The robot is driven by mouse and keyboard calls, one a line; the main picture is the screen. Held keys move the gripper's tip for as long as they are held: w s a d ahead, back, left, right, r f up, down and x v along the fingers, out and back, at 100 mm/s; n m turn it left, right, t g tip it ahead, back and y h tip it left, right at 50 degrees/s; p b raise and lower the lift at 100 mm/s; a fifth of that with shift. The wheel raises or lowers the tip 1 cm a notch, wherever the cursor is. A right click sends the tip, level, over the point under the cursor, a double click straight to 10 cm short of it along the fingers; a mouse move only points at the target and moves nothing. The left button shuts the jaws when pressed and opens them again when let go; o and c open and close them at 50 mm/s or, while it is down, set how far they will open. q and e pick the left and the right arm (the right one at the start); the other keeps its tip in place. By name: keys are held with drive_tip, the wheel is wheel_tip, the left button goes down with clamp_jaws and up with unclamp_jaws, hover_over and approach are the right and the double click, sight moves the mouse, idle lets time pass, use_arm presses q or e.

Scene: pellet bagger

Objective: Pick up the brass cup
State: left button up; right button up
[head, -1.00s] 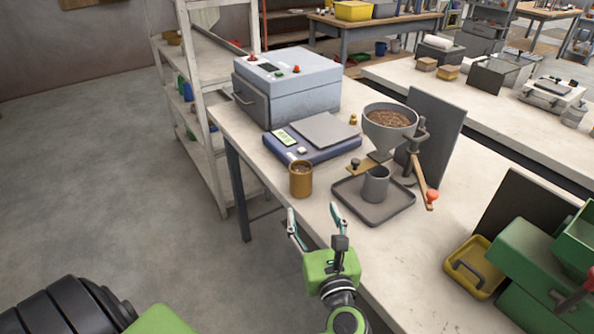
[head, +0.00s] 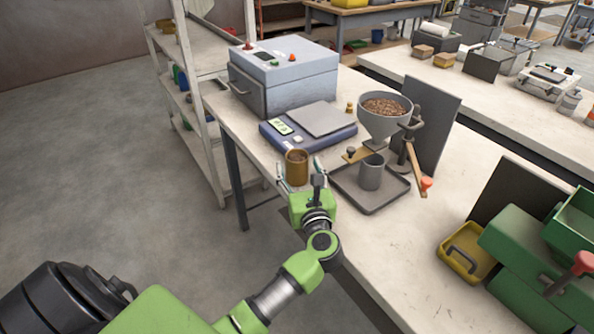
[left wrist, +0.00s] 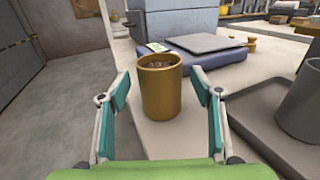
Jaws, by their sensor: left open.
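The brass cup (head: 296,168) stands upright on the near edge of the bench, in front of the blue scale. It holds brown pellets. In the left wrist view the brass cup (left wrist: 160,88) is centred just ahead of and partly between the fingers. My left gripper (head: 298,178) is open, with one finger toward each side of the cup. The left wrist view shows gaps between the cup and both fingers (left wrist: 162,92). My right gripper is not seen.
The blue scale (head: 330,140) sits behind the cup. A grey box machine (head: 285,80) is at the back. A yellow tray (head: 462,262) lies further right.

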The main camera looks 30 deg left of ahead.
use_arm(q)
drive_tip(key=shift+w+a, duration=0.15)
drive_tip(key=shift+r, duration=0.1)
drive_tip(key=c, duration=1.2)
drive_tip(key=shift+r, duration=0.1)
